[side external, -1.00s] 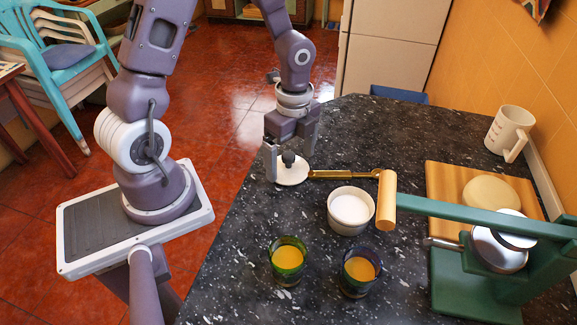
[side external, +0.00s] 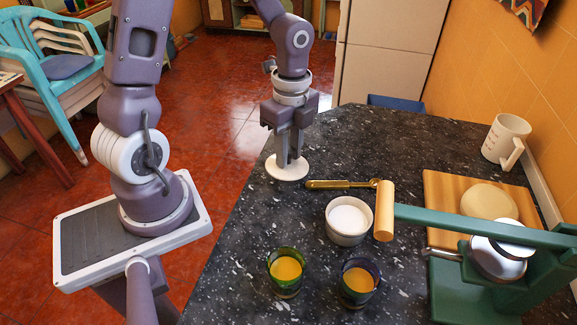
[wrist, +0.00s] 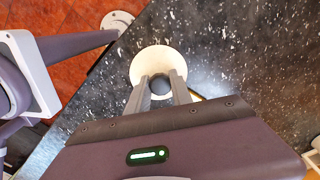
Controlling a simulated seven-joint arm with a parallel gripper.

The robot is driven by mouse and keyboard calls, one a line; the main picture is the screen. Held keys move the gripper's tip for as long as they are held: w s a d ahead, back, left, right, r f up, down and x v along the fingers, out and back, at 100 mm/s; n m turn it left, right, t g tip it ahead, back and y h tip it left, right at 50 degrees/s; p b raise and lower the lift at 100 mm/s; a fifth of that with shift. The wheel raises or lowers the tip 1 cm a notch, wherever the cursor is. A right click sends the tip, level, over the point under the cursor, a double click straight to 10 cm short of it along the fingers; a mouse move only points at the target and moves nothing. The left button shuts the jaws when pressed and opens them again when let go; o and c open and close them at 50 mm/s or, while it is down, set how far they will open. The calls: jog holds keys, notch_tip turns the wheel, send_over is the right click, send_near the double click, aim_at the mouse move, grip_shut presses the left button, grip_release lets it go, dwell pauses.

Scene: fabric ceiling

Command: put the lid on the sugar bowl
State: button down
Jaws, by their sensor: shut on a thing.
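The lid (side external: 287,171) is a flat pale disc with a dark knob, near the left edge of the dark counter. My gripper (side external: 290,157) points down over it, its fingers shut on the knob. The wrist view also shows the pale lid (wrist: 158,60) beneath the fingertips (wrist: 160,82), with the dark knob between them. I cannot tell whether the lid touches the counter or is slightly above it. The sugar bowl (side external: 348,236), white and round, stands uncovered with white sugar (side external: 348,218) inside, right of and nearer the camera than the lid.
A golden spoon-like utensil (side external: 340,184) lies between lid and bowl. A green press (side external: 470,225) with a wooden-ended arm (side external: 384,210) reaches close to the bowl's right. Two glasses of orange drink (side external: 286,272) (side external: 358,280) stand in front. A mug (side external: 505,138) and wooden board (side external: 440,190) are right.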

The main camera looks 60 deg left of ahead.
aim_at(291, 151)
jog(key=r, duration=0.5)
jog(key=shift+w+d, duration=0.15)
jog(key=shift+d, duration=0.1)
jog(key=w+d+r+m+t, duration=0.1)
jog(key=d+m, duration=0.5)
jog(key=d, duration=0.2)
jog(key=w+d+r+m, duration=0.1)
jog(key=w+d+m, duration=0.1)
jog(key=d+m, duration=0.55)
jog(key=shift+n, duration=0.95)
jog(key=shift+s+d+f, duration=0.1)
jog(key=shift+d+f, duration=0.1)
jog(key=shift+f, duration=0.7)
jog(key=shift+s+d+f, duration=0.1)
jog(key=shift+d+f, duration=0.05)
jog(key=shift+f, duration=0.7)
jog(key=shift+d+f, duration=0.2)
jog(key=shift+f, duration=0.7)
jog(key=shift+f, duration=0.55)
jog(key=shift+c, duration=2.4)
grip_release()
